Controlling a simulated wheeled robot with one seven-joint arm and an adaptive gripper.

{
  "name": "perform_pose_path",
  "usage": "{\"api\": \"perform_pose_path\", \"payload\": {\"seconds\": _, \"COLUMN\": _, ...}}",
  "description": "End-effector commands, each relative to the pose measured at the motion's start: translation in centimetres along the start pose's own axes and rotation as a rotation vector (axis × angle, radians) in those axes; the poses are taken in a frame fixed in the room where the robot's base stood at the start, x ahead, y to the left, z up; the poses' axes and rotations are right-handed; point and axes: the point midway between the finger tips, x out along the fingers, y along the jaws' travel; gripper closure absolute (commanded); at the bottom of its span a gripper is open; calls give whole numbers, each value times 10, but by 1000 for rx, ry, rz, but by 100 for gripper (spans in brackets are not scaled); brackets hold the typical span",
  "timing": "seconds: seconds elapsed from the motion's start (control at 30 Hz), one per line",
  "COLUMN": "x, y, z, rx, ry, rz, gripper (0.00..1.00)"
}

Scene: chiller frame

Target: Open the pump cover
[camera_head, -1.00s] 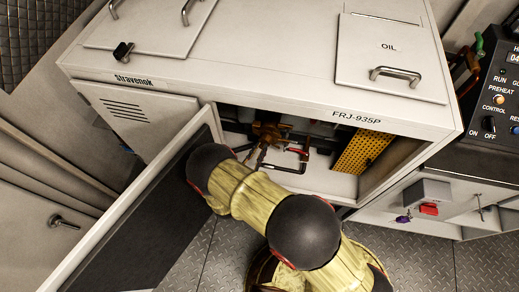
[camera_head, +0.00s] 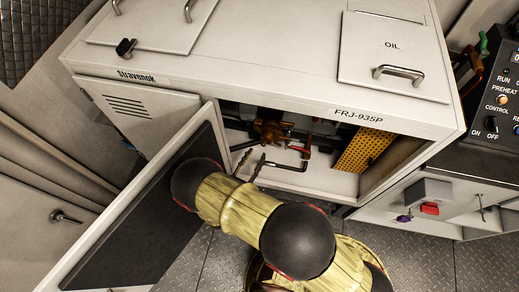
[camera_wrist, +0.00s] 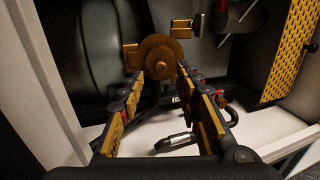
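No label in view reads pump cover. The front door (camera_head: 150,205) of the white cabinet (camera_head: 240,88) stands swung out to the left, its dark inner face showing. A brass-coloured fitting (camera_head: 270,128) with a round disc is inside the opening; it also shows in the wrist view (camera_wrist: 160,55). In the wrist view my gripper (camera_wrist: 159,78) is open and empty, its two fingers apart with the disc beyond their tips. Contact cannot be told. In the head view my arm hides most of the gripper, just outside the opening.
A bent dark pipe (camera_head: 290,165) lies low in the opening; a yellow perforated panel (camera_head: 358,150) stands to its right. The OIL lid (camera_head: 392,50) on top is shut. A control panel (camera_head: 495,110) is at right. My arm is close to the door.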

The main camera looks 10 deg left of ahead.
Motion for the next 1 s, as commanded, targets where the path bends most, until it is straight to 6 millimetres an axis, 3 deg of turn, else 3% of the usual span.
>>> {"api": "perform_pose_path", "payload": {"seconds": 0.2, "x": -42, "y": 1, "z": 0, "rx": 0, "ry": 0, "rz": 4, "gripper": 66}}
{"api": "perform_pose_path", "payload": {"seconds": 0.43, "x": -64, "y": 0, "z": 0, "rx": 0, "ry": 0, "rz": 1, "gripper": 66}}
{"api": "perform_pose_path", "payload": {"seconds": 0.83, "x": -66, "y": 0, "z": 0, "rx": 0, "ry": 0, "rz": -3, "gripper": 66}}
{"api": "perform_pose_path", "payload": {"seconds": 1.0, "x": -40, "y": -11, "z": 6, "rx": 16, "ry": 1, "rz": -68, "gripper": 66}}
